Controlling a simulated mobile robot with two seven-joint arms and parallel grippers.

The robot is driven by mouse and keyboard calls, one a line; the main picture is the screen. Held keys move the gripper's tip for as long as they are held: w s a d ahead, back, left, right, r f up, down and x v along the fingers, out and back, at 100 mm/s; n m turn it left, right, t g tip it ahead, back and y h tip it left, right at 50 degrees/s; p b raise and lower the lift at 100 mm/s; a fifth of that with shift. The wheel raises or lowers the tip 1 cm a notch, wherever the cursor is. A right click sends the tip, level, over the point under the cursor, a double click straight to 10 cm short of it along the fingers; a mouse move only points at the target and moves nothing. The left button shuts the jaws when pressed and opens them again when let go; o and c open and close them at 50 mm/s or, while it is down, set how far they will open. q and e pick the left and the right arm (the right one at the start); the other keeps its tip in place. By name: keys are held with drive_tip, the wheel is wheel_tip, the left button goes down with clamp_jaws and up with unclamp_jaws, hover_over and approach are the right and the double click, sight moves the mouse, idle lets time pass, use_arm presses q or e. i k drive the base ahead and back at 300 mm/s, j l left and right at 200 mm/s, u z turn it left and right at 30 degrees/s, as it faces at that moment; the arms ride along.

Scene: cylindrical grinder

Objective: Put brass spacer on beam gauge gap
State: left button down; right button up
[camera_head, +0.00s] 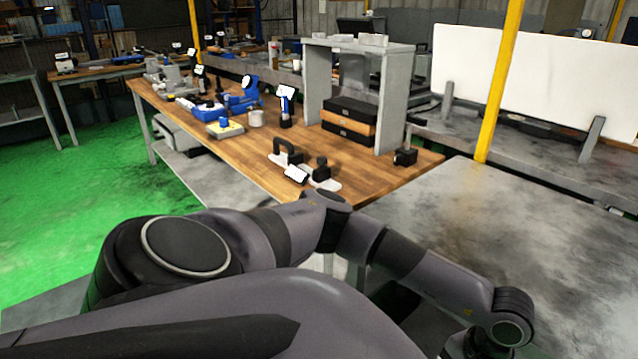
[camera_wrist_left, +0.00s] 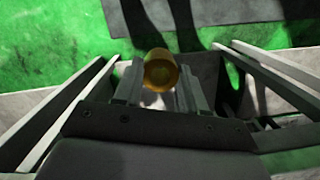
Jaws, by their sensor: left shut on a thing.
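The brass spacer (camera_wrist_left: 161,70) is a short golden cylinder in the left wrist view. It sits between the two fingers of my left gripper (camera_wrist_left: 157,82), which is shut on it. Green floor and grey surfaces show below it. In the head view my left arm crosses the foreground to the lower right, and its gripper is not clearly visible at the bottom edge. My right gripper is in neither view. I cannot tell for sure which thing is the beam gauge or where its gap is.
A wooden bench (camera_head: 258,165) carries several tools, a grey bridge-shaped stand (camera_head: 393,100) and stacked dark boxes (camera_head: 350,108). A yellow post (camera_head: 497,85) stands right of the bench, before a white panel (camera_head: 560,75). The grey surface (camera_head: 520,225) at the right is largely clear.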

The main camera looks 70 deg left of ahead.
sight(297, 162)
drive_tip(key=k+j, duration=0.1)
drive_tip(key=j, duration=0.35)
drive_tip(key=k+j, duration=0.1)
drive_tip(key=j, duration=0.35)
drive_tip(key=k+j, duration=0.1)
drive_tip(key=j, duration=0.35)
drive_tip(key=k+j, duration=0.15)
drive_tip(key=j, duration=0.35)
drive_tip(key=k+j, duration=0.1)
drive_tip(key=j, duration=0.35)
drive_tip(key=k+j, duration=0.1)
drive_tip(key=j, duration=0.35)
drive_tip(key=k+j, duration=0.1)
drive_tip(key=j, duration=0.35)
drive_tip(key=k+j, duration=0.1)
drive_tip(key=j, duration=0.95)
drive_tip(key=k+u, duration=0.05)
